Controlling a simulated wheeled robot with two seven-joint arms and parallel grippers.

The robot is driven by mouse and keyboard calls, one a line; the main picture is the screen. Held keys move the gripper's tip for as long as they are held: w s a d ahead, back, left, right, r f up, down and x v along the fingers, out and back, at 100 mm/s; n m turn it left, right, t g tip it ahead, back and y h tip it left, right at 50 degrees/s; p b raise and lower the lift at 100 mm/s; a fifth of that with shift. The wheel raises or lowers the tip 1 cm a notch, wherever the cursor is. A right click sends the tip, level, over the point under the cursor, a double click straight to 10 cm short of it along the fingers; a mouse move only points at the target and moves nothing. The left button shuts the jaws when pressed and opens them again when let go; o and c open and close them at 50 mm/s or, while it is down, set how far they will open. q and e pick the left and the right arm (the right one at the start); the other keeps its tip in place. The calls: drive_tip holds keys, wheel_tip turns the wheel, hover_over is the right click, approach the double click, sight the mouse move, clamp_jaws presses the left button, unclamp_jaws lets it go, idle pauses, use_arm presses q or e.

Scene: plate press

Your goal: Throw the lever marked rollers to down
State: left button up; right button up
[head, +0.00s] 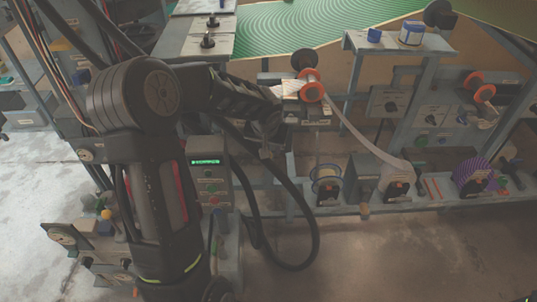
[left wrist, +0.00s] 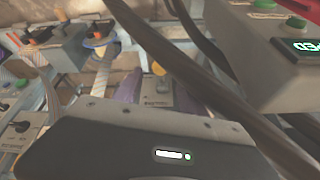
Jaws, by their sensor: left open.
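No label reading "rollers" is legible, so I cannot tell which control is that lever. Black-knobbed controls (head: 208,41) sit on a grey panel at the top of the head view. My left gripper (head: 272,125) is at the end of the forearm, near the middle of the head view, partly hidden by dark links. My right gripper is not in view.
A grey control box with a green display (head: 207,162) stands right of my arm; it also looms at right in the left wrist view (left wrist: 295,85). An orange-ended roll (head: 311,87) with a white strip is close to the gripper. Frame rails and boxes fill the right.

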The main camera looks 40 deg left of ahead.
use_arm(q)
drive_tip(key=x, duration=0.7)
drive_tip(key=shift+a+f, duration=0.1)
drive_tip(key=shift+f, duration=0.2)
drive_tip(key=shift+c, duration=0.2)
clamp_jaws()
idle(0.9)
